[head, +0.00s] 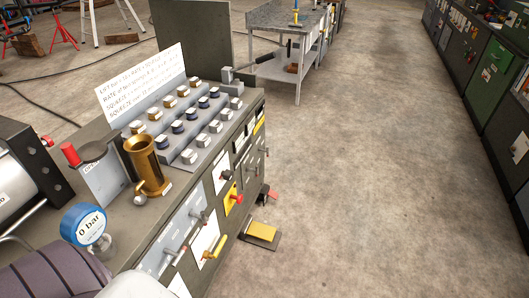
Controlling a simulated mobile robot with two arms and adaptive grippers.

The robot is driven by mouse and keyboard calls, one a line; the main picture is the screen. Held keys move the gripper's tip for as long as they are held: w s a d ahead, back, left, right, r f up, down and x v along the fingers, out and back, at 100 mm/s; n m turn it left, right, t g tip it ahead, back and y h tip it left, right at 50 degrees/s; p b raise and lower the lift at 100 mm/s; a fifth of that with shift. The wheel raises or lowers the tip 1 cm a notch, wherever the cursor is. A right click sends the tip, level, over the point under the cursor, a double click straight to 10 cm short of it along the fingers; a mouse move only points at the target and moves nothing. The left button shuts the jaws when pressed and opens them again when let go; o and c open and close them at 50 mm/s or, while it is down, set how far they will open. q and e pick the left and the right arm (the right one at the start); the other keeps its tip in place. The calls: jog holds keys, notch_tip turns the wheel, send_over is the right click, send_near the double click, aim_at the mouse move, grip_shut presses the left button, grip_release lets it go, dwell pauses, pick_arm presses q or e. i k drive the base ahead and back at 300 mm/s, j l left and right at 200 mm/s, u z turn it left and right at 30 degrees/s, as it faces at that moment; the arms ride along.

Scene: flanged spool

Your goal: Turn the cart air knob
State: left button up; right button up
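A dark cabinet-like cart (195,185) stands at the left, its front panel facing right. The panel carries several knobs and levers on label plates. They include a red knob (238,198) on a yellow plate, a dark knob (226,175) on a white plate, and a yellow handle (217,246) on a lower plate. I cannot tell which is the air knob, as the labels are too small to read. A round blue gauge (84,225) at the lower left reads 0 bar. Neither gripper shows in the head view.
Rows of small blocks (180,120), a brass cup (147,165) and a white sign (143,85) are on the cart top. A yellow pedal (262,231) lies on the floor beside it. A grey table (290,20) stands behind. The floor (380,180) to the right is clear.

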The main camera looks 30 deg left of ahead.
aim_at(227, 174)
jog(key=i+u, duration=0.15)
jog(key=i, duration=0.3)
jog(key=i+l+u, duration=0.2)
jog(key=i, duration=0.25)
jog(key=i+l+u, duration=0.15)
jog(key=i, duration=0.3)
